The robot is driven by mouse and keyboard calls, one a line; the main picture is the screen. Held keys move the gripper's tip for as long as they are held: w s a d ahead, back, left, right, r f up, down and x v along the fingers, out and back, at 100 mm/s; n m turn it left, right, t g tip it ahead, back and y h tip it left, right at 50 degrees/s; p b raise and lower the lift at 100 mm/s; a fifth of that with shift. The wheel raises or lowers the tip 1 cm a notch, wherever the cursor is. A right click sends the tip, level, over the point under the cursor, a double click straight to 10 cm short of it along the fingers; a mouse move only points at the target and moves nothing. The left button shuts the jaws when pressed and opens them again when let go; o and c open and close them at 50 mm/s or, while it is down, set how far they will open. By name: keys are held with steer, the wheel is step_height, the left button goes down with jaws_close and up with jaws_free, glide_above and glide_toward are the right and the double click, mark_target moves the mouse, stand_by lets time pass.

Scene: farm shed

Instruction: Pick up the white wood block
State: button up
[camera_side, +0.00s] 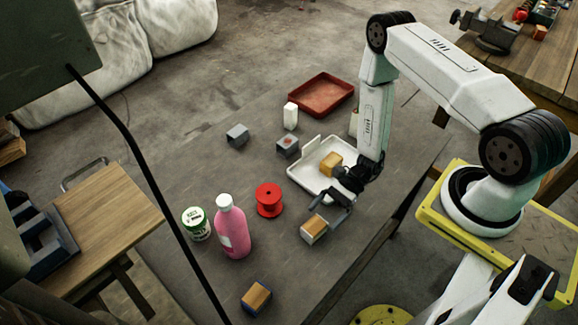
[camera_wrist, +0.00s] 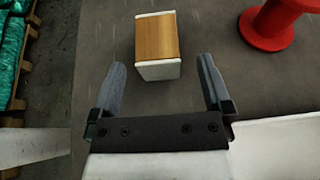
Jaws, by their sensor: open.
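The white wood block (camera_side: 314,230), with a wood-coloured face and white ends, lies on the grey work surface in front of the white tray. In the wrist view the block (camera_wrist: 158,45) lies beyond the fingertips, roughly centred between them. My gripper (camera_side: 333,208) is open, with its fingers reaching down close beside the block in the side view. In the wrist view my gripper (camera_wrist: 160,66) has nothing between its fingers except the block's near end close to the tip line.
A white tray (camera_side: 309,183) holding a wood block (camera_side: 331,162) is just behind my gripper. A red spool (camera_side: 268,200), pink bottle (camera_side: 233,232) and green-white can (camera_side: 196,224) stand to the left. A blue-ended wood block (camera_side: 256,297) lies in front. A red tray (camera_side: 335,110) lies farther back.

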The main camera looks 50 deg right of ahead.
mark_target(316, 224)
steer(key=shift+x, duration=2.55)
steer(key=shift+s, duration=0.1)
steer(key=c, duration=1.3)
steer(key=shift+r, duration=0.75)
steer(key=s+d+r, duration=0.1)
steer(key=s+r, duration=0.2)
steer(key=s, duration=0.1)
steer(key=s+d+r, duration=0.1)
steer(key=s+r, duration=0.3)
steer(key=s, duration=0.1)
steer(key=s+d+r, duration=0.1)
steer(key=s+r, duration=0.3)
steer(key=shift+s+d+r, duration=0.2)
steer(key=shift+s+d, duration=0.05)
steer(key=shift+d, duration=0.05)
